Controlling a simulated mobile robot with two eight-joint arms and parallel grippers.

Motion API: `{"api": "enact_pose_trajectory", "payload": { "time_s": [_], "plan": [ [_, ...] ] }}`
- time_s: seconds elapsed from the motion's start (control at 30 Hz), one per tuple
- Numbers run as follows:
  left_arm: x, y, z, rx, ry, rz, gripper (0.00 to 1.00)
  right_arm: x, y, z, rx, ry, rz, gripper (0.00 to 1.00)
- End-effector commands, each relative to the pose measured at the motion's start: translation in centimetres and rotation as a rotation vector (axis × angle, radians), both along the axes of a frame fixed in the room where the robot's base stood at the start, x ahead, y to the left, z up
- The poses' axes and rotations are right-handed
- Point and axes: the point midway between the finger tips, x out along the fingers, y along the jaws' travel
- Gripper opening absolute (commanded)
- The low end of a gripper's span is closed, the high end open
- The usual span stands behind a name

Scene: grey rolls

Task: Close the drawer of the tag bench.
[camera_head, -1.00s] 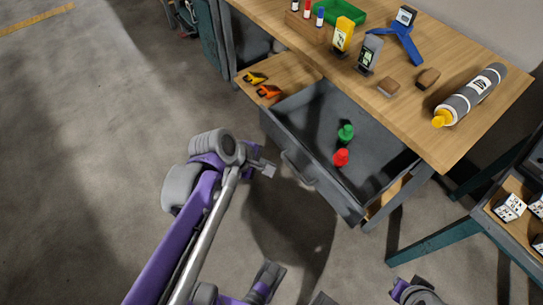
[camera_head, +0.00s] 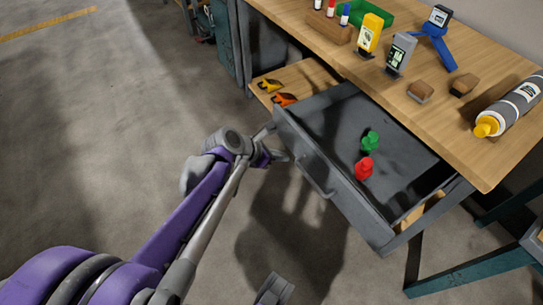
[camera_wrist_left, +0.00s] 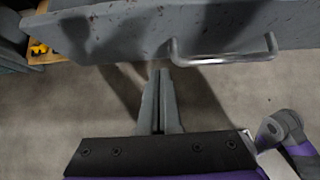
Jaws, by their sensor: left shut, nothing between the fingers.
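The tag bench (camera_head: 440,105) has a wooden top and stands at the upper right of the head view. Its grey drawer (camera_head: 325,165) is pulled out, with a green item (camera_head: 370,140) and a red item (camera_head: 364,168) inside. The drawer's bar handle (camera_head: 314,178) is on its front; it also shows at the top of the left wrist view (camera_wrist_left: 225,60). My left gripper (camera_head: 280,157) is near the drawer front, to the left of the handle. In the left wrist view its fingers (camera_wrist_left: 161,75) are together and empty, just below the front panel.
A lower wooden shelf (camera_head: 300,78) with orange and yellow clamps (camera_head: 284,99) lies left of the drawer. The floor (camera_head: 110,140) at left is clear.

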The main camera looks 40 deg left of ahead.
Motion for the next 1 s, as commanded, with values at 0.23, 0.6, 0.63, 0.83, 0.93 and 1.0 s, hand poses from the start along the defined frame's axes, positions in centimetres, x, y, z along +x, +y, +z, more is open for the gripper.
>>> {"api": "enact_pose_trajectory", "payload": {
  "time_s": [0.23,0.6,0.63,0.83,0.93,1.0],
  "plan": [
    [3.2,-1.2,-0.1,0.001,0.0,-0.004,0.0,0.1,0.0,-1.0,0.0,0.003,0.0,0.0],
    [3.8,-1.4,0.0,0.001,0.0,-0.001,0.0,0.2,0.0,-1.1,0.0,0.003,0.0,0.0],
    [3.8,-1.4,0.0,0.001,0.0,-0.001,0.0,0.2,0.0,-1.1,0.0,0.003,0.0,0.0],
    [4.0,-1.5,0.0,0.001,0.0,-0.002,0.0,0.2,0.0,-1.1,0.0,0.003,0.0,0.0],
    [4.5,-1.7,0.0,0.0,0.0,-0.003,0.0,0.2,0.0,-1.2,0.0,0.003,0.0,0.0],
    [5.1,-1.9,0.0,0.0,0.0,-0.004,0.0,0.2,0.0,-1.2,0.0,0.003,0.0,0.0]
  ]
}}
